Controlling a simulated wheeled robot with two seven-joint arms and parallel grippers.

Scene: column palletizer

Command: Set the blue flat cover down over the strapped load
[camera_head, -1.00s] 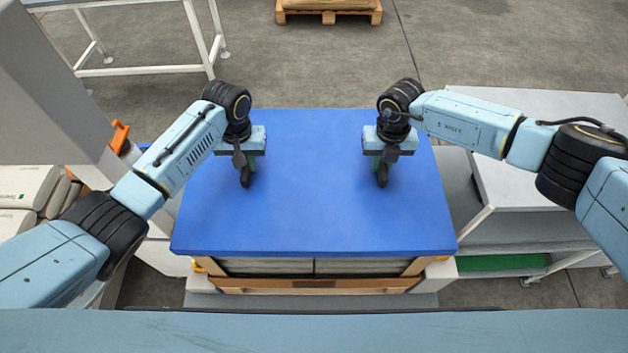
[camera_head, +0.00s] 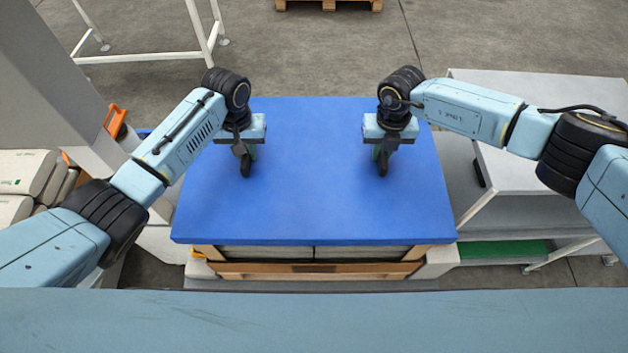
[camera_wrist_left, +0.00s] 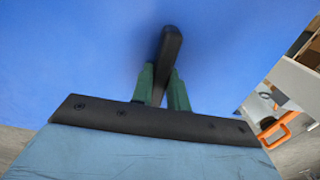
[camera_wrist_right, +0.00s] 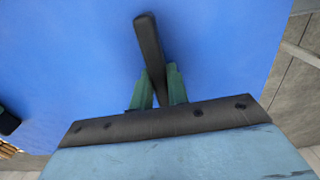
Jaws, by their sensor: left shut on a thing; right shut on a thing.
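The blue flat cover (camera_head: 312,190) lies level over the strapped load (camera_head: 315,252), whose front shows just under the cover's front edge. I cannot tell whether the cover touches the load's top. My left gripper (camera_head: 246,150) is shut on a black handle on the left part of the cover; this handle (camera_wrist_left: 169,50) also shows in the left wrist view. My right gripper (camera_head: 384,150) is shut on the matching black handle (camera_wrist_right: 150,45) on the right part. Most of the load is hidden under the cover.
A grey-white bench (camera_head: 545,95) stands close at the right, with a green surface (camera_head: 500,250) low beside it. A pale column (camera_head: 60,90) and stacked sacks (camera_head: 25,172) are at the left. An orange handle (camera_head: 115,120) is near the column.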

